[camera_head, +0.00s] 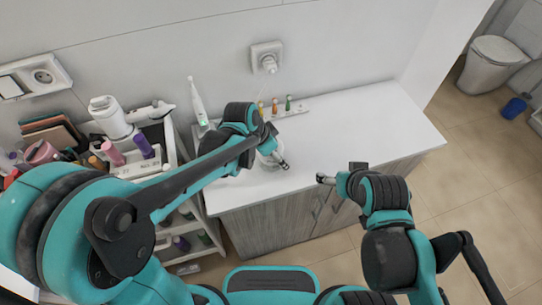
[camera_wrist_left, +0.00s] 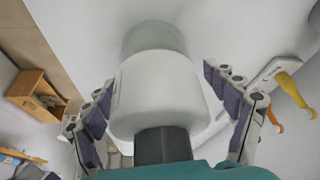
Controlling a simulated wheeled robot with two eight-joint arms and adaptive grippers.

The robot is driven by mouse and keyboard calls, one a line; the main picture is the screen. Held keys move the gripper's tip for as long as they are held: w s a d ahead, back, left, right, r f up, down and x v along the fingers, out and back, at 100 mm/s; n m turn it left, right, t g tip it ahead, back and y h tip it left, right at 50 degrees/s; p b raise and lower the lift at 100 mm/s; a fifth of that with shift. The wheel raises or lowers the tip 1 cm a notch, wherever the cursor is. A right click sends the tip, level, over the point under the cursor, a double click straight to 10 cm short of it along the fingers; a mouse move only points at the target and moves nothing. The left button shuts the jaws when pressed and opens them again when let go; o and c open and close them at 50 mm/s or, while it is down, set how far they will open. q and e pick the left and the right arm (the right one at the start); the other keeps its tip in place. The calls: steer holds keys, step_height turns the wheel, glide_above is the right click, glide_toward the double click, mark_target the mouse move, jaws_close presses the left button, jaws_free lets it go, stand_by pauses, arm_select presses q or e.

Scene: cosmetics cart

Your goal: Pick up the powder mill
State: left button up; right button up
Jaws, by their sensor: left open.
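The powder mill, a white cylinder with a translucent greenish end, fills the middle of the left wrist view (camera_wrist_left: 158,95). In the head view it is a small white shape (camera_head: 267,148) on the white counter, mostly hidden behind my left gripper (camera_head: 276,160). My left gripper is open, with one finger on each side of the mill in the wrist view (camera_wrist_left: 157,82). Gaps show beside the upper part of the mill; contact lower down cannot be told. My right gripper (camera_head: 324,179) is over the counter's front edge, apart from the mill; its fingers are too small to read.
A toothbrush (camera_head: 198,101) stands behind my left arm. A rack with several coloured small items (camera_head: 285,108) is at the back of the counter. A cart (camera_head: 172,143) with bottles and a hair dryer (camera_head: 110,117) is at left. The counter's right half (camera_head: 370,125) is clear.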

arm_select(q)
steer(key=shift+s+r, duration=0.1)
steer(key=shift+c, duration=1)
steer(key=c, duration=1.5)
arm_select(e)
steer(key=shift+r, duration=0.1)
arm_select(q)
steer(key=shift+r, duration=0.1)
arm_select(e)
steer(key=shift+r, duration=0.1)
